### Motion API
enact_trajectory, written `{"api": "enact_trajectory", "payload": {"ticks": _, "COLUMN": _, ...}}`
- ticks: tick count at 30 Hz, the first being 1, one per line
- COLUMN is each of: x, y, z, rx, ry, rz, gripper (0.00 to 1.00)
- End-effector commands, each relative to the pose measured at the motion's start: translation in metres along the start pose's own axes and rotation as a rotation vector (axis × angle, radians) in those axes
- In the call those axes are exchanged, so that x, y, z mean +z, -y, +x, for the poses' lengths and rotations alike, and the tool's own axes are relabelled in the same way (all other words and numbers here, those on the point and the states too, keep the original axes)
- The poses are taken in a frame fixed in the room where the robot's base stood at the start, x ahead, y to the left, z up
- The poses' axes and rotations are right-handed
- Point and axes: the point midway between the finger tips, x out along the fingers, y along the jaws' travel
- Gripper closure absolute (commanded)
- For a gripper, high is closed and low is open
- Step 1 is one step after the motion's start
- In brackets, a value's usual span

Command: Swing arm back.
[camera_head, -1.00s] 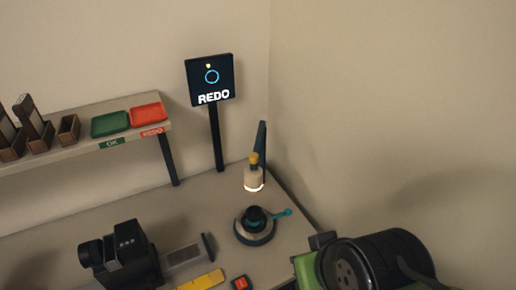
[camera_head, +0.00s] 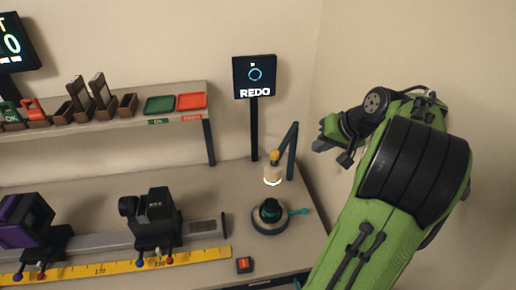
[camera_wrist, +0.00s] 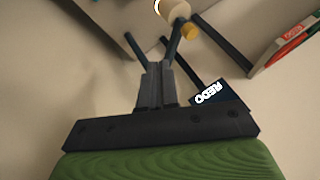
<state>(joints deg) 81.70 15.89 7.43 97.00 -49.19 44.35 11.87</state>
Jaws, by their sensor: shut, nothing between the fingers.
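My green arm rises on the right of the head view and bends over toward the bench. My gripper (camera_head: 322,145) is at its end, in the air right of the lamp and above the bench's right end. In the wrist view my gripper (camera_wrist: 155,70) has its two dark fingers together, with nothing between them. The cream lamp head (camera_head: 272,174) glows at its lower rim and hangs over a round dark stand (camera_head: 270,215) with a teal lever. The lamp also shows in the wrist view (camera_wrist: 174,10), beyond the fingertips.
A screen reading REDO (camera_head: 254,77) stands behind the lamp. A shelf (camera_head: 60,130) carries a green tray (camera_head: 160,104), a red tray (camera_head: 190,101) and wooden holders. A rail with dark mounts (camera_head: 155,215), a yellow ruler (camera_head: 100,267) and a red button (camera_head: 243,265) lie on the bench.

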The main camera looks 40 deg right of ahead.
Motion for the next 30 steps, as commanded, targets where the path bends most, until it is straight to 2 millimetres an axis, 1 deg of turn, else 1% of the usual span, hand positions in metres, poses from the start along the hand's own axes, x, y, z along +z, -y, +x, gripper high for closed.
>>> {"api": "enact_trajectory", "payload": {"ticks": 1, "x": -0.002, "y": -0.008, "z": -0.002, "rx": -0.003, "ry": -0.007, "rz": 0.014, "gripper": 1.00}}
{"api": "enact_trajectory", "payload": {"ticks": 3, "x": -0.003, "y": -0.012, "z": -0.004, "rx": -0.007, "ry": -0.012, "rz": 0.020, "gripper": 1.00}}
{"api": "enact_trajectory", "payload": {"ticks": 11, "x": -0.003, "y": -0.012, "z": -0.003, "rx": -0.007, "ry": -0.011, "rz": 0.020, "gripper": 1.00}}
{"api": "enact_trajectory", "payload": {"ticks": 14, "x": -0.002, "y": -0.012, "z": 0.003, "rx": -0.007, "ry": -0.010, "rz": 0.020, "gripper": 1.00}}
{"api": "enact_trajectory", "payload": {"ticks": 17, "x": -0.002, "y": -0.012, "z": 0.019, "rx": -0.010, "ry": -0.008, "rz": 0.020, "gripper": 1.00}}
{"api": "enact_trajectory", "payload": {"ticks": 28, "x": -0.002, "y": -0.011, "z": 0.100, "rx": -0.009, "ry": -0.007, "rz": 0.019, "gripper": 1.00}}
{"api": "enact_trajectory", "payload": {"ticks": 29, "x": -0.003, "y": -0.007, "z": 0.104, "rx": -0.008, "ry": -0.008, "rz": 0.016, "gripper": 1.00}}
{"api": "enact_trajectory", "payload": {"ticks": 30, "x": -0.004, "y": 0.002, "z": 0.105, "rx": -0.009, "ry": -0.010, "rz": 0.015, "gripper": 1.00}}
